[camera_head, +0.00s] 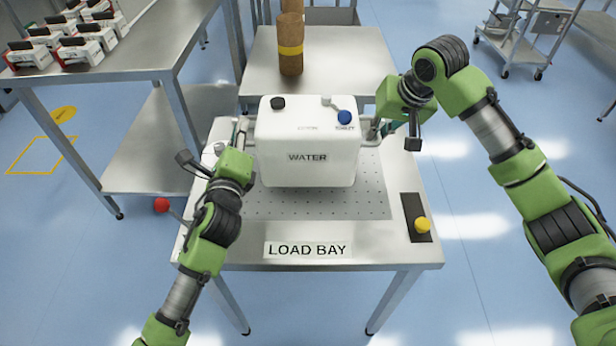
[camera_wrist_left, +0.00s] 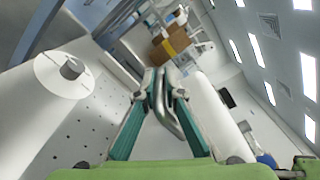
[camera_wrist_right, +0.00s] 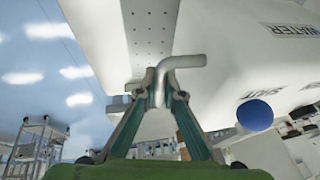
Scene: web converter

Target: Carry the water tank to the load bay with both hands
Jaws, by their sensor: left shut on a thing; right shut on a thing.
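The white water tank (camera_head: 307,165) is upright over the perforated top of the load bay (camera_head: 375,192), behind the "LOAD BAY" label (camera_head: 308,249). I cannot tell whether its base touches the plate. It has a black cap and a blue knob on top. My left gripper (camera_head: 243,132) is shut on the metal handle at the tank's left side; the handle shows in the left wrist view (camera_wrist_left: 176,118). My right gripper (camera_head: 376,130) is shut on the right handle, which shows in the right wrist view (camera_wrist_right: 185,62). The fingertips are partly hidden in the head view.
A white round fitting (camera_wrist_left: 65,75) stands on the load bay's left side. A yellow button (camera_head: 422,225) is at its right front. Behind is a steel table (camera_head: 350,60) with a brown roll (camera_head: 291,40). A steel bench (camera_head: 150,50) with several small devices stands left.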

